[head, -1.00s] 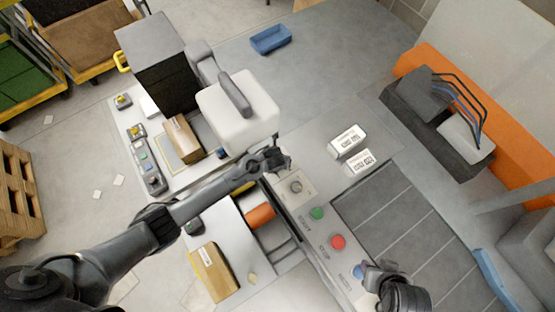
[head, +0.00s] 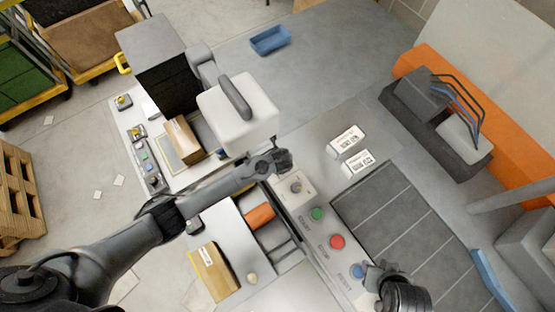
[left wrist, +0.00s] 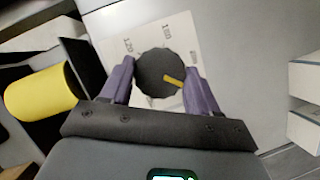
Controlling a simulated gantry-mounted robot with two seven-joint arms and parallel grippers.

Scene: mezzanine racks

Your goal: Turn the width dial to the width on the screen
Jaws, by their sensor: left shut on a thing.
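The width dial (left wrist: 155,68) shows in the left wrist view as a dark round knob with a yellow pointer on a white plate (left wrist: 185,35). The pointer points right and slightly down. The numbers 120 and 160 are printed left of and above the knob. My left gripper (left wrist: 160,84) is shut on the dial, one purple finger on each side. In the head view my left gripper (head: 283,165) is over the console, just above a grey knob (head: 295,187); I cannot tell whether that is the same dial. My right gripper (head: 372,272) is beside the blue button. No width reading is legible.
Green (head: 317,214), red (head: 337,242) and blue (head: 357,271) buttons line the console. A white machine head (head: 240,115) stands close behind my left gripper. Two white labelled boxes (head: 347,138) are to the right. An orange roller (head: 259,216) lies below left.

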